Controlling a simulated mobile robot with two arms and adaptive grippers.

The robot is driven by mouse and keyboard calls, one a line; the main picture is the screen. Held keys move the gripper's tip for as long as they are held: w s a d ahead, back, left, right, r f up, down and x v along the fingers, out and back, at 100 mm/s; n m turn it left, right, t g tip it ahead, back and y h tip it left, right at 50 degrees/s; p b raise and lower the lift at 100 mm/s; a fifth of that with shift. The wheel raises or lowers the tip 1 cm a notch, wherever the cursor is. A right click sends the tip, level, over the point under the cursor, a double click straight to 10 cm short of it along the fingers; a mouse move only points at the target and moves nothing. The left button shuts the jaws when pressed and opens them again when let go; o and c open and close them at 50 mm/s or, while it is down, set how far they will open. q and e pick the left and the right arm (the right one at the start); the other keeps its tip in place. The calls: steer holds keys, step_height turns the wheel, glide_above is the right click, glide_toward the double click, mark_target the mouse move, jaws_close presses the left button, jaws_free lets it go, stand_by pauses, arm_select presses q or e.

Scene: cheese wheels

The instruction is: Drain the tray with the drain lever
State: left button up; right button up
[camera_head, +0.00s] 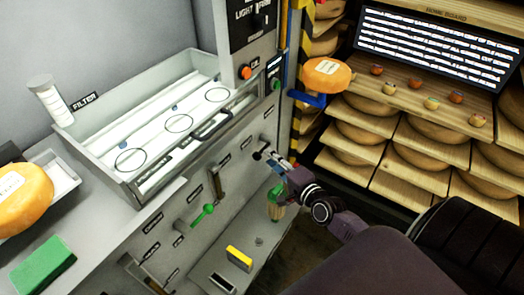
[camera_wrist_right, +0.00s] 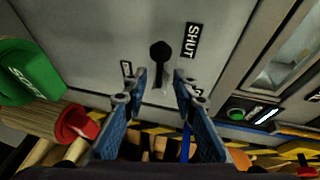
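The tray (camera_head: 118,178) is a steel basin in the counter at left, with pale liquid or a white floor, several dark rings and small blue spots inside. A short black lever with a round knob (camera_wrist_right: 160,52) sits on the grey front panel beside a SHUT label (camera_wrist_right: 191,41); a label on its left is partly hidden. My right gripper (camera_wrist_right: 160,80) is open, its blue fingers either side of the lever's lower end, with no clear contact. In the head view my right gripper (camera_head: 281,163) is at the panel, right of the tray. My left gripper is not in view.
A green-handled lever (camera_head: 203,212) is lower left on the panel. A green and wooden item (camera_head: 275,203) hangs below my right gripper. Cheese shelves (camera_head: 400,150) stand at right.

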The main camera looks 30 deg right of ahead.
mark_target(262, 151)
steer(key=shift+w+f, duration=0.2)
steer(key=shift+w, duration=0.8)
steer(key=shift+w+f, duration=0.15)
steer(key=shift+w, duration=0.9)
steer(key=shift+w+f, duration=0.2)
steer(key=shift+w, duration=0.8)
steer(key=shift+c, duration=0.7)
jaws_close()
